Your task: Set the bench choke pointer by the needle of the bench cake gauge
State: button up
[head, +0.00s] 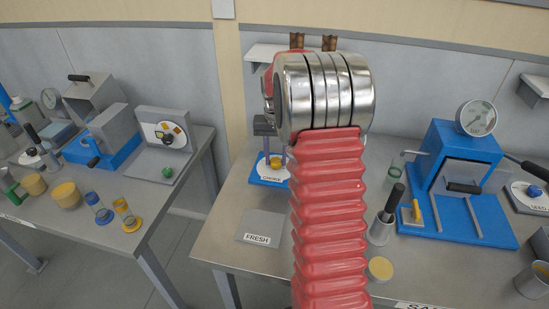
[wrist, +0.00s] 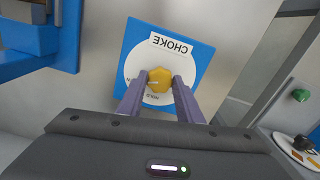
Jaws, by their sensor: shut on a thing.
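The bench choke is a blue plate (wrist: 192,62) with a white round dial (wrist: 134,70) and a yellow knob (wrist: 159,80), seen upside down in the wrist view. A pale mark on the knob points left in that view. My gripper (wrist: 161,88) is shut on the knob, one finger on each side. In the head view the choke plate (head: 268,176) stands behind my red arm, which hides part of it. A round gauge (head: 477,118) with a white face tops the blue press at right; its needle is too small to read surely.
A grey FRESH pad (head: 260,227) lies in front of the choke. A cup with a black-handled tool (head: 382,229) and a yellow disc (head: 380,268) stand right of my arm. A left bench (head: 95,235) holds jars and another small gauge (head: 49,99).

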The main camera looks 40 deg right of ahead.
aim_at(276, 160)
jog(key=shift+w+n, duration=0.1)
jog(key=shift+n, duration=0.9)
jog(key=shift+d, duration=0.1)
jog(key=o, duration=1)
jog(key=shift+o, duration=0.2)
jog(key=shift+r, duration=0.15)
notch_tip(276, 160, up, 13)
jog(key=shift+r, duration=0.2)
